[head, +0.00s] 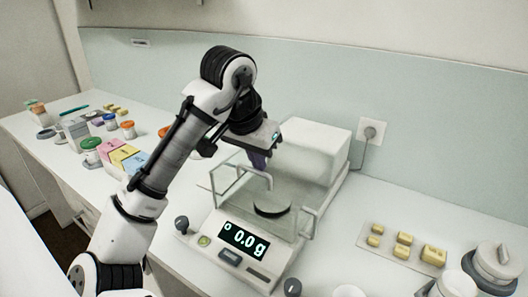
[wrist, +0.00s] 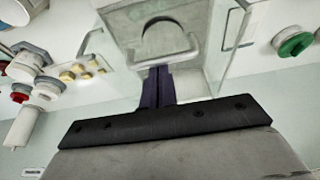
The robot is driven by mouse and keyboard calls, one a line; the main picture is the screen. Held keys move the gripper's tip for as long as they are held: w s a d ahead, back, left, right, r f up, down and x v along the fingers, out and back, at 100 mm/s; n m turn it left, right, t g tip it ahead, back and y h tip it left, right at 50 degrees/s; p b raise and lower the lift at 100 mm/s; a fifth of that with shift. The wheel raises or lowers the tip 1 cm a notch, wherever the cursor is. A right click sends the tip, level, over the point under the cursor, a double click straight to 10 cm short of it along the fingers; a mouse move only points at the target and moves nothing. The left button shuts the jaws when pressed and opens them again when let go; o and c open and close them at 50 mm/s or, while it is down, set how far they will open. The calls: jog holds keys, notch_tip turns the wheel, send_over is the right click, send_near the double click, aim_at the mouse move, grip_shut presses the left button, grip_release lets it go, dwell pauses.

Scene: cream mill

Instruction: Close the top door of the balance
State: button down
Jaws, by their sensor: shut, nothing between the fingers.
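The balance (head: 283,262) is a white unit with a glass draft chamber, a dark round pan (head: 271,205) and a display reading 0.0 g. Glass panes with pale U-shaped handles (head: 307,211) stand around the pan. I cannot clearly tell the top door's pane from the other clear panes. My gripper (head: 259,168) is above the chamber's back left part, pointing down, its purple fingers together and empty. In the wrist view, the shut fingers (wrist: 157,82) reach to a grey handle bar (wrist: 186,57) by the chamber; contact is unclear. The pan's rounded edge shows beyond it.
A white housing (head: 314,150) stands behind the chamber, near a wall socket (head: 370,133). A tray with several yellow blocks (head: 403,245) and lidded jars (head: 497,262) are at the right. Jars and coloured boxes (head: 125,155) are at the left.

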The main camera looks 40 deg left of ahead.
jog(key=shift+s, duration=0.1)
dwell(0.3)
jog(key=w, duration=0.1)
jog(key=w+r+p, duration=0.1)
jog(key=w+p, duration=0.1)
jog(key=w, duration=0.1)
jog(key=shift+a+r, duration=0.1)
jog(key=shift+r, duration=0.15)
jog(key=b+v, duration=0.1)
jog(key=v, duration=0.8)
jog(key=shift+s, duration=0.15)
jog(key=shift+r, duration=0.1)
